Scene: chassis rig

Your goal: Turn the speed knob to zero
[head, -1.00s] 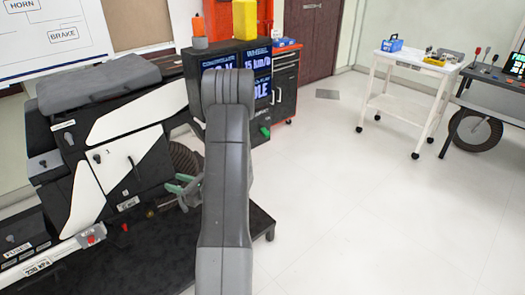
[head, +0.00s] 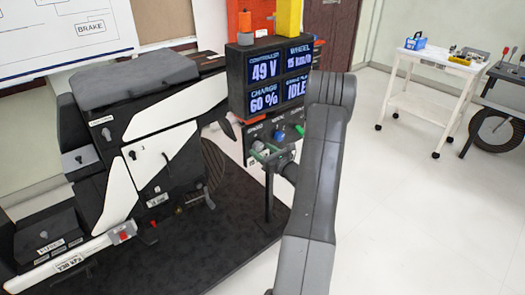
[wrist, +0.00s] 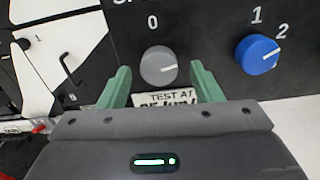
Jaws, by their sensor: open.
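The speed knob, a round grey knob (wrist: 158,66), sits on a dark panel in the wrist view. Its pale pointer line points to the right, and a "0" is printed above it. My gripper (wrist: 162,80) has its two green fingers on either side of the knob, open. I cannot tell whether they touch it. In the head view my gripper (head: 266,153) is at the control panel below the display, and it partly hides the knob area. The display (head: 268,80) reads 49 V, wheel 15 km/h, charge 60 % and IDLE.
A blue knob (wrist: 258,54) marked 1 and 2 is close to the right of the grey one. A label reading "TEST AT" (wrist: 165,100) is below, partly hidden. The black and white vehicle (head: 150,140) stands at left. The floor at right is clear, up to a white cart (head: 435,85).

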